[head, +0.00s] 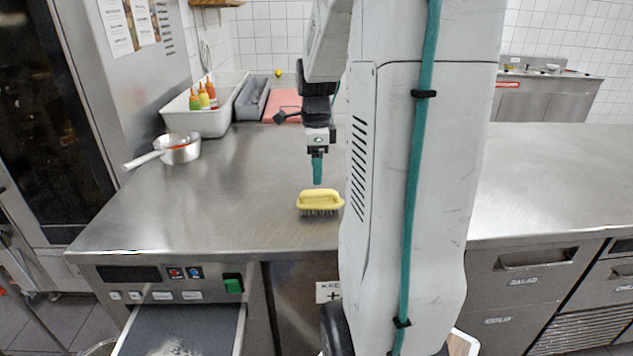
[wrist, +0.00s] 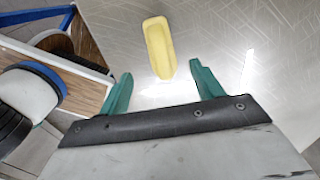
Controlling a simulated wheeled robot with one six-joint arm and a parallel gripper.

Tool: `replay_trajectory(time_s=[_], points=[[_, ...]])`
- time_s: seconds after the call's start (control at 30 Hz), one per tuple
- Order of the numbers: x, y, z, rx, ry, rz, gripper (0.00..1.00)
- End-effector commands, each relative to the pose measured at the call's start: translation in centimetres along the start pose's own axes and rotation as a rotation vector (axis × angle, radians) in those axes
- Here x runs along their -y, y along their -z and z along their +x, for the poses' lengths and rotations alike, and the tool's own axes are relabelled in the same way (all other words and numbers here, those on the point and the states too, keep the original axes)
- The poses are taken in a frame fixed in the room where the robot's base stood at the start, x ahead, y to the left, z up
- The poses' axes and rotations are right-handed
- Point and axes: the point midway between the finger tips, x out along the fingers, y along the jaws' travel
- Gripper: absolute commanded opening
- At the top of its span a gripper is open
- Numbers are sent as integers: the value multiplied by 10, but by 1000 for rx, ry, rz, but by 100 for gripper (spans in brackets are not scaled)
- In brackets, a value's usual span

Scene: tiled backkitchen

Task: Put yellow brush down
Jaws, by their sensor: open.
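The yellow brush (head: 320,200) rests on the steel counter (head: 250,215), bristles down, near the counter's front edge. My gripper (head: 318,170) is just above the brush in the head view, with its fingers pointing down. In the wrist view the green fingers of my gripper (wrist: 160,88) are spread apart and hold nothing. The yellow brush (wrist: 159,48) lies beyond the fingertips there, apart from them. Its bristles are hidden in the wrist view.
A saucepan (head: 180,148) stands at the left of the counter. Behind it are a white bin (head: 205,122) with sauce bottles (head: 203,97), a grey tray (head: 252,98) and a red board (head: 284,103). The counter around the brush is clear. My arm hides part of the middle.

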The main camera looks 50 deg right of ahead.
Motion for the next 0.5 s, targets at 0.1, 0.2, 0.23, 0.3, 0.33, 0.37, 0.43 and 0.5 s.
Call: replay_trajectory(time_s=[0.1,0.2,0.23,0.3,0.33,0.37,0.43,0.5], points=[[-4,-4,-10,1,4,-31,66],[-23,-24,-22,1,15,-185,66],[-33,-32,-27,1,20,-261,66],[-64,-54,-40,1,32,-489,66],[-80,-64,-45,0,39,-603,66],[-97,-73,-50,-1,46,-724,66],[-138,-89,-59,-5,61,-1012,66],[-177,-100,-64,-11,76,-1299,66]])
